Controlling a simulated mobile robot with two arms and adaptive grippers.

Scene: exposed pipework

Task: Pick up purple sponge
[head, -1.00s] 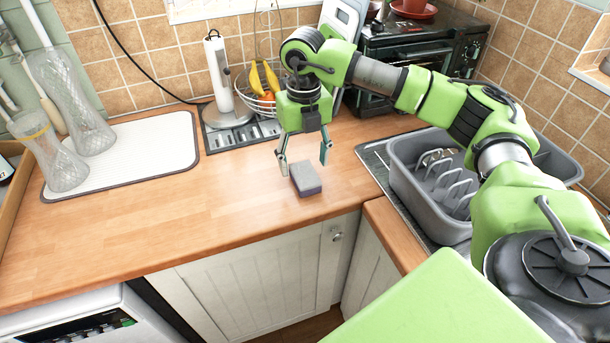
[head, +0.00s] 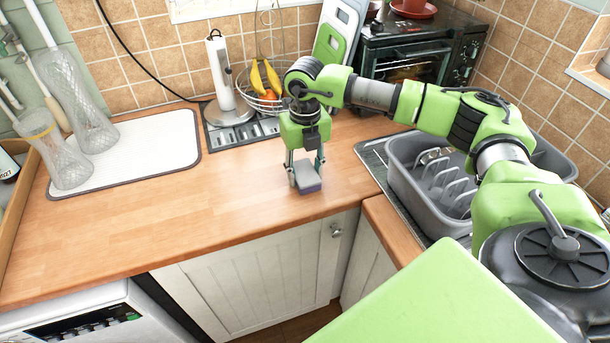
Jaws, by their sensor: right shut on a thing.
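The purple sponge (head: 308,184) is a small block with a grey top and a purple side. It is at the front part of the wooden counter, near the corner. My right gripper (head: 306,178) reaches down over it from above, one finger on each side, and is shut on it. The gripper's body hides part of the sponge's far end. I cannot tell whether the sponge still touches the counter. My left gripper does not show.
A grey dish rack (head: 428,205) stands right of the sponge. A wire fruit basket (head: 262,85) and a paper towel holder (head: 222,75) stand behind. A white drying mat (head: 150,150) with glass vases lies at left. The counter's middle (head: 200,215) is clear.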

